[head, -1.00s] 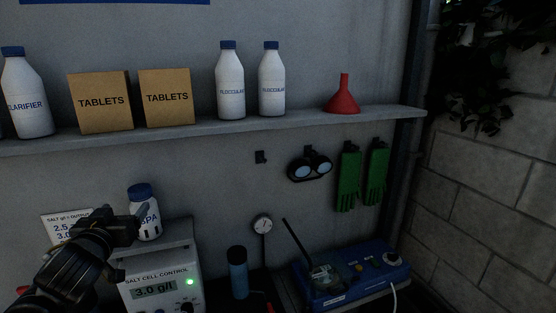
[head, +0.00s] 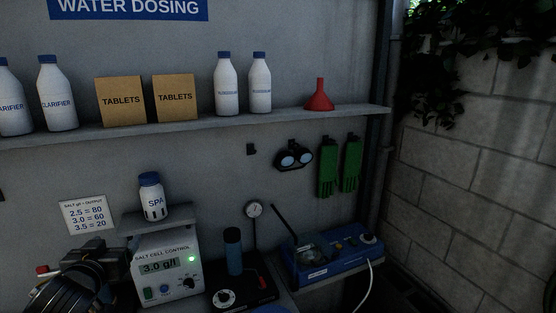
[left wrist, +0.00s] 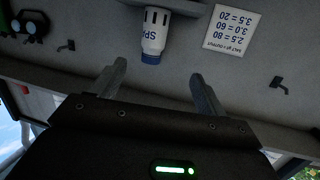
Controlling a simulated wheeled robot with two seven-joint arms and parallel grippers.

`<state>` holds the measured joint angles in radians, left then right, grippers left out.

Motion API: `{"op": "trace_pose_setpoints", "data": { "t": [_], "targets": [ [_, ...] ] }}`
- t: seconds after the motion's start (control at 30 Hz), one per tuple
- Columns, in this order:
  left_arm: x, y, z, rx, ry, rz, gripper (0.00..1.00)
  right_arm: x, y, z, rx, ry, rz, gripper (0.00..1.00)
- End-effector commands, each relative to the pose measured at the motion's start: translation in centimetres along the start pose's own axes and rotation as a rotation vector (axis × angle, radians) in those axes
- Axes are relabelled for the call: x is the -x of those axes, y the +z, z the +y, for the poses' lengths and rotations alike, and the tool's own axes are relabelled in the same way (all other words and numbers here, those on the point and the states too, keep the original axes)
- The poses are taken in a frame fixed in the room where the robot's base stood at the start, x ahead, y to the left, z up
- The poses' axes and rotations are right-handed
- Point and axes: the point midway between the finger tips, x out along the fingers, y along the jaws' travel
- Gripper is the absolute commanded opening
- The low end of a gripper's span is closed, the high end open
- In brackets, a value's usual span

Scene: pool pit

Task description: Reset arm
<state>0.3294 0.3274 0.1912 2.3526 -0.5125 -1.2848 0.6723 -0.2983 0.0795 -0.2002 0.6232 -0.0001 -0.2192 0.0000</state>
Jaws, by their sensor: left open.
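My left gripper (head: 112,252) is at the lower left of the head view, left of the salt cell control box (head: 167,268). In the left wrist view its two fingers (left wrist: 160,88) are spread apart with nothing between them. A white SPA bottle with a blue cap (head: 151,197) stands upright on a small ledge above the control box. It also shows upside down in the left wrist view (left wrist: 153,35), beyond the fingers and apart from them. My right gripper is in neither view.
A long wall shelf (head: 200,128) carries white bottles, two TABLETS boxes (head: 121,101) and a red funnel (head: 319,96). Goggles (head: 294,157) and green gloves (head: 328,170) hang below. A blue device (head: 330,255) and a blue cylinder (head: 233,252) stand lower right. A block wall bounds the right.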

Motion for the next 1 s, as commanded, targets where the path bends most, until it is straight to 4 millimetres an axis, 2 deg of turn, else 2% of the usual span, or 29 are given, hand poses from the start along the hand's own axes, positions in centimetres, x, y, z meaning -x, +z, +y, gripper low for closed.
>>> {"op": "trace_pose_setpoints", "data": {
  "t": [0.17, 0.37, 0.47, 0.5, 0.6, 0.63, 0.8, 1.0],
  "targets": [
    [0.9, 5.3, 1.1, -0.036, 0.012, -0.112, 0.74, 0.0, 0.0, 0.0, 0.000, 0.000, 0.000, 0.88],
    [3.6, 13.3, 2.7, -0.089, 0.039, -0.292, 0.74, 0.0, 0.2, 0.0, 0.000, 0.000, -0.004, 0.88],
    [6.4, 18.9, 3.8, -0.125, 0.067, -0.426, 0.74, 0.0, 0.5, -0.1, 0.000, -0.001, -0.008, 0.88],
    [7.9, 21.4, 4.3, -0.140, 0.082, -0.490, 0.74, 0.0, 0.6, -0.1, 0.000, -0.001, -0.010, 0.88],
    [12.2, 26.9, 5.3, -0.175, 0.125, -0.643, 0.74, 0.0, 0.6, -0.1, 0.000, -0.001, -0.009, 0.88],
    [13.4, 28.2, 5.6, -0.182, 0.136, -0.682, 0.74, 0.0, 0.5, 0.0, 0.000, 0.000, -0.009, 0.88],
    [19.7, 33.7, 6.7, -0.213, 0.201, -0.868, 0.74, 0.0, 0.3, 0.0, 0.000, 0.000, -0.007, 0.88],
    [26.6, 37.8, 7.7, -0.231, 0.273, -1.045, 0.74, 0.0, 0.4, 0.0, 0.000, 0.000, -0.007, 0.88]
  ]
}}
